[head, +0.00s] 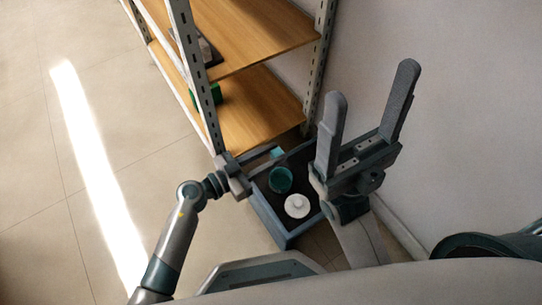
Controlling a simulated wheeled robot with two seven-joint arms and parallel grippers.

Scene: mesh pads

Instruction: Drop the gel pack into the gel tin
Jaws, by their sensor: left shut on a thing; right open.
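A round teal tin (280,181), which looks like the gel tin, stands inside a blue-grey crate (290,237). My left gripper (268,157) reaches over the crate's left side and is shut. A small light-blue piece (277,152), which looks like the gel pack, shows at its fingertips, just above the tin in the picture. The fingers hide part of it, and its height over the tin is hard to tell. My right gripper (371,112) is open and empty, raised at the right, with its fingers pointing up in the picture.
A white round lid-like thing (297,206) with a knob lies in the crate below the tin. A metal rack with wooden shelves (255,105) stands behind the crate, holding a green thing (215,93). A wall is at the right. The tiled floor at the left is clear.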

